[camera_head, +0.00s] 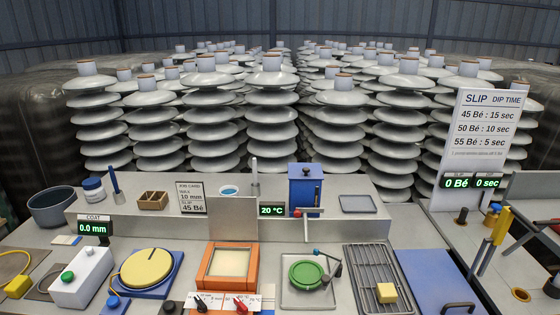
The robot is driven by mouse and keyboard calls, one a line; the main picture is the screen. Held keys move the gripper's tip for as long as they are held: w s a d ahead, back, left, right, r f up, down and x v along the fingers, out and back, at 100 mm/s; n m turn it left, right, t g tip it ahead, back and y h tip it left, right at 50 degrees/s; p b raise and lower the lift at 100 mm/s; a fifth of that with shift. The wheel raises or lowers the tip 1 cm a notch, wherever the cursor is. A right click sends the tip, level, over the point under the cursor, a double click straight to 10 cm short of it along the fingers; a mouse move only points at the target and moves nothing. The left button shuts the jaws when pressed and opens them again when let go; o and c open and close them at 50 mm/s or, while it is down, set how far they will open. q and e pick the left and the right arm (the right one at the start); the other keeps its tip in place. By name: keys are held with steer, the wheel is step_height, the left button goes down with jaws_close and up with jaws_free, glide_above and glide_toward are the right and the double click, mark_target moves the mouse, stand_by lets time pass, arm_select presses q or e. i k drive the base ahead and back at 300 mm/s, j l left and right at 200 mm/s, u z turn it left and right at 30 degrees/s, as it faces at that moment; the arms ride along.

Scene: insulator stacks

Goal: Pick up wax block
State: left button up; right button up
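A small pale yellow block (386,293), which looks like the wax block, sits on the near part of a dark metal wire rack (366,262), right of centre in the head view. Nothing touches it from above. An orange square frame (227,266) left of centre holds a pale cream surface; I cannot tell whether this is wax too. Neither my left nor my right gripper shows in this view.
Right of the rack lies a blue board (432,280) with a dark handle. Left of it, a green disc (306,274) has a lever beside it. A yellow disc (147,268) and a white box (82,278) stand further left. Tall insulator stacks (271,108) fill the back.

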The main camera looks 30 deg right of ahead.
mark_target(386, 293)
steer(key=z, duration=1.8)
